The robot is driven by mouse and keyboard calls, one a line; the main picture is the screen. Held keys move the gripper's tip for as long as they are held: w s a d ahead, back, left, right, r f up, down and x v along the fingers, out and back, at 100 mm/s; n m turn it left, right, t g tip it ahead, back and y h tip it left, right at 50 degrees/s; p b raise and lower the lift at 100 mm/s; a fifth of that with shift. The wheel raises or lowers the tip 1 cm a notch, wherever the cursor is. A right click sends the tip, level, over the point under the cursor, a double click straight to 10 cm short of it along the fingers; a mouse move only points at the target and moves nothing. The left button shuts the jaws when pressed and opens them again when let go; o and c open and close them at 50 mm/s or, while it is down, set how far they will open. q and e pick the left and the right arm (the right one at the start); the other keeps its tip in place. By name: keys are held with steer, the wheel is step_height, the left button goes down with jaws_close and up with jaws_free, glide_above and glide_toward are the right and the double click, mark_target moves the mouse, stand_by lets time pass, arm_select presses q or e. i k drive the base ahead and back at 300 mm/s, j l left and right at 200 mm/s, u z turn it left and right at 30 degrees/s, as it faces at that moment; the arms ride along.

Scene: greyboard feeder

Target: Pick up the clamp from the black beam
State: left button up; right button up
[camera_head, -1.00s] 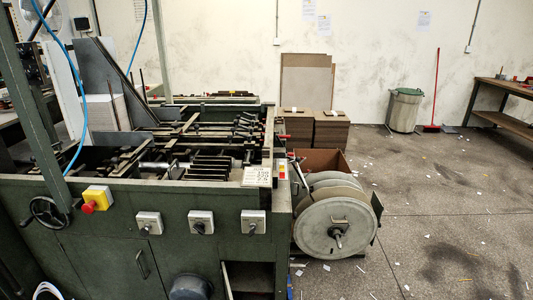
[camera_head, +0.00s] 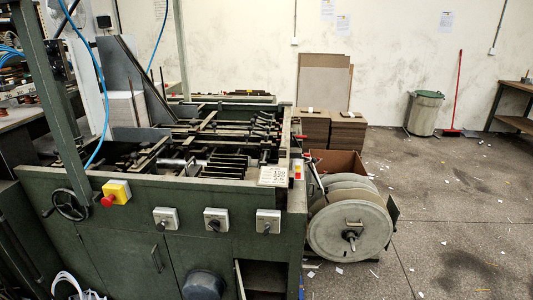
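A large dark green machine (camera_head: 120,207) fills the left and middle of the head view. Several dark beams and bars (camera_head: 205,140) lie across its open top. I cannot make out which one is the black beam. No clamp can be told apart among the small parts there. Neither of my grippers is in view.
A large reel (camera_head: 350,232) stands at the machine's right end. Stacks of brown board (camera_head: 348,132) stand behind it. A grey bin (camera_head: 424,114) and a red broom (camera_head: 455,95) are by the wall. The floor (camera_head: 440,195) at right is open, with scattered scraps.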

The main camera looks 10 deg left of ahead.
mark_target(282, 152)
steer(key=u, duration=1.35)
steer(key=i+l+u, duration=0.15)
steer(key=l, duration=0.35)
steer(key=l+u, duration=0.15)
steer(key=l, duration=0.35)
steer(key=i+l, duration=0.1)
steer(key=l, duration=1)
steer(key=i+l, duration=0.15)
steer(key=l, duration=0.45)
steer(key=i+l, duration=0.1)
steer(key=l, duration=0.45)
steer(key=i+l, duration=0.1)
steer(key=l, duration=1)
steer(key=i+l, duration=0.15)
steer(key=l, duration=0.4)
